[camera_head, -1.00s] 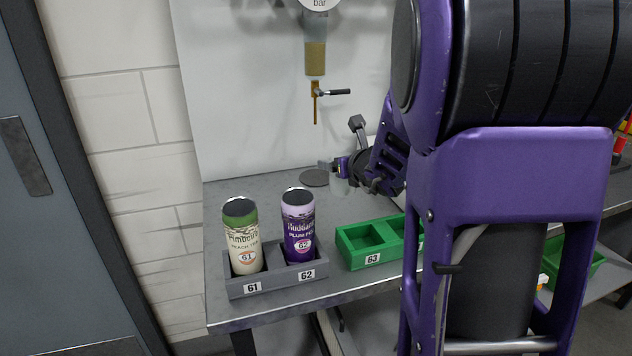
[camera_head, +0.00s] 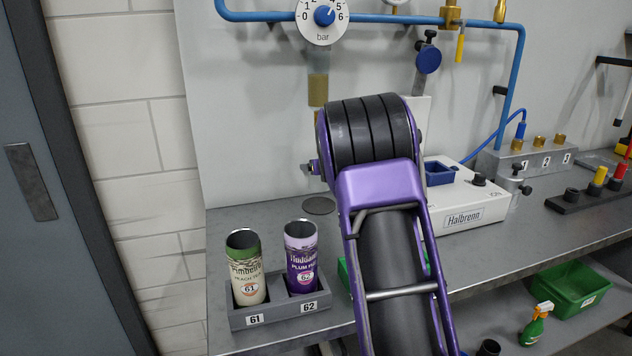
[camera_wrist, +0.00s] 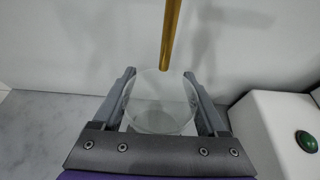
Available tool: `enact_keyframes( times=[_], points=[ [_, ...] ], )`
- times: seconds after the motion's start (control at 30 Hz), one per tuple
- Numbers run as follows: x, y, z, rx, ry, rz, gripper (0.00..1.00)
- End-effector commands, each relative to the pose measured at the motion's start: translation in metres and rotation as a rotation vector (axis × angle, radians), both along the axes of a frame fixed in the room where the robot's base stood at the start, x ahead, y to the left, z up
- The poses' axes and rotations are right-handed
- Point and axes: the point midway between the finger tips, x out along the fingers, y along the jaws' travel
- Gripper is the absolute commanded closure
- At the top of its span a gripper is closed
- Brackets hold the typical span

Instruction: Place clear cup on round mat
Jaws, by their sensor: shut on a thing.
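The clear cup (camera_wrist: 158,108) is upright between the two grey fingers of my gripper (camera_wrist: 159,92) in the wrist view. The fingers press on it from left and right. A brass spout (camera_wrist: 171,35) comes down to the cup's far rim; I cannot tell if its tip is over the opening or behind it. In the head view only a bit of my gripper (camera_head: 309,169) shows left of my arm, above the bench, and the cup is hidden or too small to make out. The dark round mat (camera_head: 319,206) lies bare on the bench below and slightly right of it.
A grey holder (camera_head: 277,313) with cans 61 (camera_head: 246,270) and 62 (camera_head: 301,258) stands at the front left. The white Halbrenn machine (camera_head: 462,218) stands right of my arm. A green bin (camera_head: 575,290) is on the lower shelf. The green tray is mostly hidden by my arm.

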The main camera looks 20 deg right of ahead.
Motion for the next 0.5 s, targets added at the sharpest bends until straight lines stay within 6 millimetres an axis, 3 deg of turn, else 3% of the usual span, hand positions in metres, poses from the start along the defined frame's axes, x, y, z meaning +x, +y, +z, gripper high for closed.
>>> enact_keyframes(
  times=[0.33,0.5],
  points=[
    [0.0,0.001,-0.048,-0.001,0.001,0.003,0.8],
    [0.004,0.001,-0.055,-0.001,-0.003,0.002,0.8]
  ],
)
